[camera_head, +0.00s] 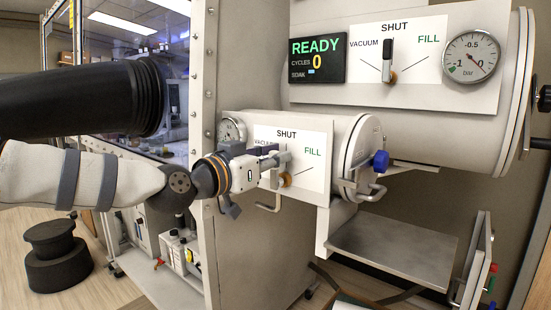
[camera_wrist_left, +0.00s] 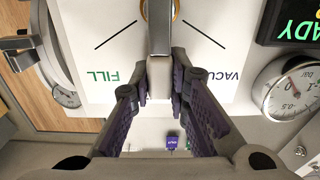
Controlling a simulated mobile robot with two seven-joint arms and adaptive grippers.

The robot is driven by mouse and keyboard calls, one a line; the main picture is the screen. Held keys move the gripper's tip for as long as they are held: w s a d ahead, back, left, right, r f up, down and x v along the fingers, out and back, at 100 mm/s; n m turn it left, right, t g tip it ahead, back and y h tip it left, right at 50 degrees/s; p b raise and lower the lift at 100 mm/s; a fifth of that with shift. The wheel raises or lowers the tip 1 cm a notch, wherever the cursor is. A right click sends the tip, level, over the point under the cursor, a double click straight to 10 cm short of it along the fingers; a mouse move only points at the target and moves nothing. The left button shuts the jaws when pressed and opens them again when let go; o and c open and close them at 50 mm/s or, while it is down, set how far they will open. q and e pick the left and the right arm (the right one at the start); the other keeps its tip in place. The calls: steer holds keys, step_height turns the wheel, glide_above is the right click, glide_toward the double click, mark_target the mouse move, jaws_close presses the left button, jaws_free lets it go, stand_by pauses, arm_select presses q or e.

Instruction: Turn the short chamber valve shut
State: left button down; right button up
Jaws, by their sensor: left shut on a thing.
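The short chamber valve is on the lower white panel, marked SHUT at the top, VACUUM at the left and FILL at the right. Its brass hub (camera_head: 286,180) shows just below my left gripper (camera_head: 277,161). In the left wrist view, upside down, the metal lever (camera_wrist_left: 159,35) runs from the hub in between the fingertips of my left gripper (camera_wrist_left: 163,80). The gripper is shut on the lever's end. The lever lies midway between the FILL and VACUUM lines, in line with SHUT. My right gripper is not in view.
Above is the larger chamber's panel with its own valve (camera_head: 387,62), READY display (camera_head: 317,58) and gauge (camera_head: 471,56). The short chamber's round door (camera_head: 361,155) has a blue knob (camera_head: 380,161). A metal shelf (camera_head: 393,247) sits below. A black glove sleeve (camera_head: 75,98) sticks out above my arm.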

arm_select(q)
steer(key=c, duration=1.5)
jaws_free()
steer(key=v, duration=1.2)
